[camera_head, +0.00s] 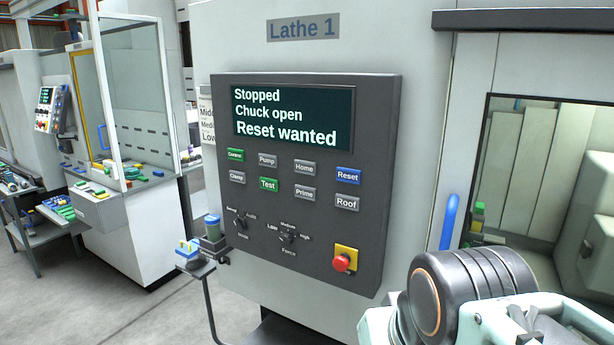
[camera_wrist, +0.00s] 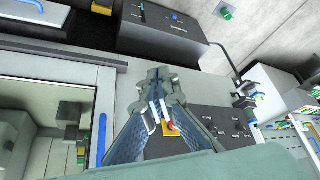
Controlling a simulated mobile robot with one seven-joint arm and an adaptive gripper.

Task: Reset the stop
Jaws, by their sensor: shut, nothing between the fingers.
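The Lathe 1 control panel (camera_head: 310,215) is dark grey and faces me. Its screen (camera_head: 293,117) reads "Stopped", "Chuck open", "Reset wanted". The red stop button (camera_head: 341,263) sits on a yellow square at the panel's lower right. A blue Reset button (camera_head: 348,175) is above it, at the right of the upper button row. In the wrist view my gripper (camera_wrist: 158,100) is shut and empty, in front of the panel's edge. The red stop button (camera_wrist: 174,127) shows partly behind a finger there. I cannot tell whether the fingers touch the panel.
Two knobs (camera_head: 288,237) sit low on the panel, left of the stop. A blue door handle (camera_head: 449,222) and a window are to its right. A small stand with a blue-lidded cup (camera_head: 212,227) is at its lower left. Another machine stands at the far left.

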